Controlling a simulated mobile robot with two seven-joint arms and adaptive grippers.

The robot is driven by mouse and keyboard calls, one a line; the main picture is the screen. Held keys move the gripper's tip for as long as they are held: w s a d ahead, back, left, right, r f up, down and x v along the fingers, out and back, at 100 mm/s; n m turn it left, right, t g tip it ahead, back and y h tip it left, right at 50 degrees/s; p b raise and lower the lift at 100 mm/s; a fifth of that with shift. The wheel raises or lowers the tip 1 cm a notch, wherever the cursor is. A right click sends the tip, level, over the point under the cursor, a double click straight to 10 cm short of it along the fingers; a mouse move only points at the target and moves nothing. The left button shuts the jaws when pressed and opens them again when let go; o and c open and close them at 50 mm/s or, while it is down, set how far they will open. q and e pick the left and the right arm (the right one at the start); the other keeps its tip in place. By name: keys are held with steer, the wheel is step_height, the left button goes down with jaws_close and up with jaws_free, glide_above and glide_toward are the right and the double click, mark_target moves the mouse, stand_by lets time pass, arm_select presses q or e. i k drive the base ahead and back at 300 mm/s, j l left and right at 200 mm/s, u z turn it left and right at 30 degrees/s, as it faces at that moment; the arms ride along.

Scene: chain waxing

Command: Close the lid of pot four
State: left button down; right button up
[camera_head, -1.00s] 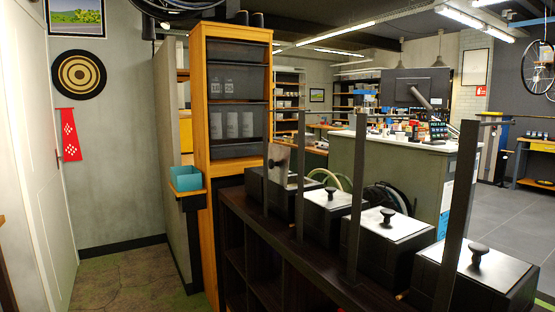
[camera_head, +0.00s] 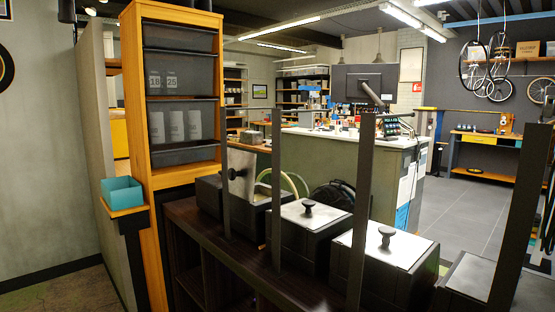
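Several black box-shaped pots stand in a row on a dark brown shelf unit (camera_head: 205,238). The middle pot (camera_head: 300,244) and the nearer pot (camera_head: 383,270) have silver lids lying flat, each with a black knob. Another pot (camera_head: 470,280) is cut off by the bottom edge at the right; its knob is not visible. No number on any pot is readable. Neither of my grippers is in view.
Dark upright posts (camera_head: 360,215) stand along the pot row and partly cover the pots. An orange-framed cabinet (camera_head: 135,110) with grey bins and a teal box (camera_head: 122,190) are at the left. A counter (camera_head: 330,155) stands behind; open floor (camera_head: 455,205) lies at right.

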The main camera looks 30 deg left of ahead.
mark_target(242, 165)
steer(key=i+j+z, duration=0.25)
steer(key=j, duration=0.95)
steer(key=j+z, duration=0.2)
steer(key=j, duration=1.05)
